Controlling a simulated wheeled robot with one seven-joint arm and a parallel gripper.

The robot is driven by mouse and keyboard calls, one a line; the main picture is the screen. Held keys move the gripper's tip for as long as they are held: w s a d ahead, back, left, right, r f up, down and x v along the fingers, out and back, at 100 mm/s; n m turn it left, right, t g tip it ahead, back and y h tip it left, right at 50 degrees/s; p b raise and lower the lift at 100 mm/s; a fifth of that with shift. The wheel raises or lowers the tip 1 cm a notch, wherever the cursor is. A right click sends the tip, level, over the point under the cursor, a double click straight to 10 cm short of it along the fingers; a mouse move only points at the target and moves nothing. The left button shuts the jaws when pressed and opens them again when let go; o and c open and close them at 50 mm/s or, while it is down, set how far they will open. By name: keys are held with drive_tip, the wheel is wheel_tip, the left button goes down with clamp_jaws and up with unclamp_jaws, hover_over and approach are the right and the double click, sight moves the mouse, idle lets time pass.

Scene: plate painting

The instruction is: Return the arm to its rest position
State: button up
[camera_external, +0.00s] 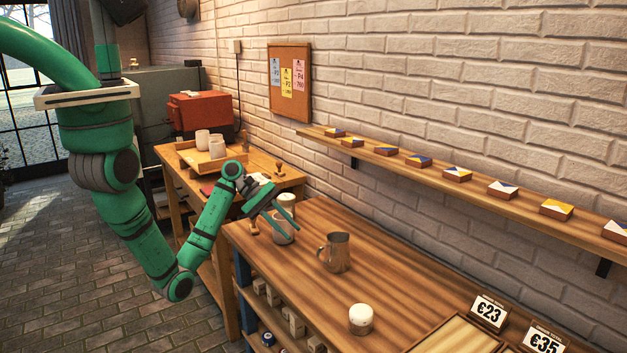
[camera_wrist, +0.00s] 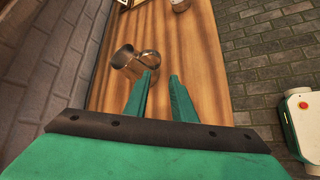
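My green arm (camera_external: 155,250) reaches down from the upper left and bends up at its elbow, with its wrist over the near left end of the wooden workbench (camera_external: 400,290). My gripper (camera_external: 286,222) is above that end of the bench. In the wrist view its two green fingers (camera_wrist: 161,75) stand apart with nothing between them, so it is open and empty. A metal pitcher (camera_external: 335,253) stands upright on the bench right of the gripper. It also shows in the wrist view (camera_wrist: 127,60), just beyond the fingertips and to their left.
A white-topped jar (camera_external: 361,320) stands nearer the bench's front edge. A second table (camera_external: 177,160) with a tray and cups is behind. A wall shelf (camera_external: 430,172) holds small boxes. Open brick floor lies left of the bench.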

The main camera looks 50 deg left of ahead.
drive_tip(key=shift+d, duration=0.1)
idle(0.3)
drive_tip(key=w+f+t+y, duration=0.1)
drive_tip(key=f+t, duration=0.1)
drive_tip(key=w+d+f+n+t, duration=0.1)
drive_tip(key=t, duration=0.1)
drive_tip(key=w+d+f+t+y, duration=0.1)
drive_tip(key=f+t, duration=0.1)
drive_tip(key=shift+d+f+n+t+y, duration=0.1)
drive_tip(key=shift+f+n+t+y, duration=0.2)
drive_tip(key=shift+f+n+t, duration=0.1)
drive_tip(key=shift+s+a+f+t+y, duration=0.8)
drive_tip(key=shift+a+f+y, duration=0.2)
drive_tip(key=shift+y, duration=0.2)
drive_tip(key=s+a+t+y, duration=0.1)
drive_tip(key=s+y, duration=0.1)
drive_tip(key=s+a+f+m+y, duration=0.1)
drive_tip(key=s+a, duration=0.1)
drive_tip(key=shift+s+a+t+y, duration=0.2)
drive_tip(key=shift+a+t+y, duration=0.1)
drive_tip(key=shift+t+y, duration=0.1)
drive_tip(key=s+d+r+m+y, duration=0.1)
drive_tip(key=s+r+m, duration=0.1)
drive_tip(key=s+m, duration=1.3)
drive_tip(key=s, duration=1.1)
drive_tip(key=shift+d+t, duration=0.4)
